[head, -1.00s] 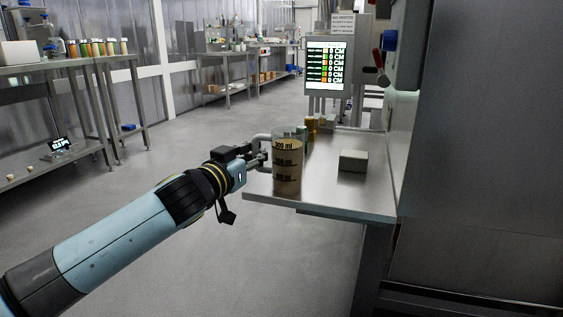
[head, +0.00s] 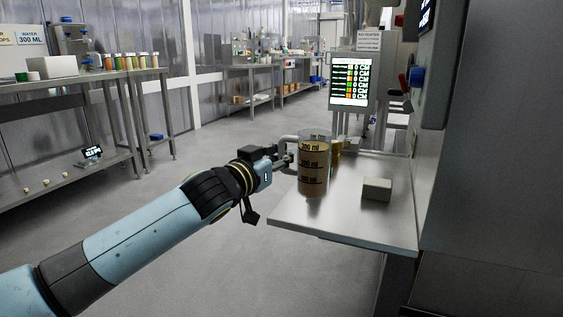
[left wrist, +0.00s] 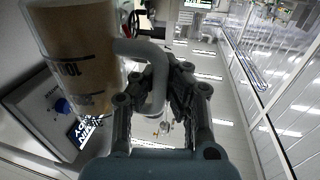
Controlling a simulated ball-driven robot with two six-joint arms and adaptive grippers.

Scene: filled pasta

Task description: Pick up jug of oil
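The jug of oil (head: 313,178) is a clear measuring jug with black markings, filled with brownish liquid. It is upright, above the near left part of the steel table (head: 350,225). My left gripper (head: 284,160) comes in from the left and is shut on the jug's handle. In the left wrist view the jug (left wrist: 75,60) fills the upper left, and its pale handle (left wrist: 157,78) passes between the fingers of the left gripper (left wrist: 163,85). My right gripper is in neither view.
An amber container (head: 337,148) stands behind the jug, partly hidden. A lit screen (head: 351,80) is beyond. A steel wall closes off the right. Open floor (head: 230,260) lies left of the table.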

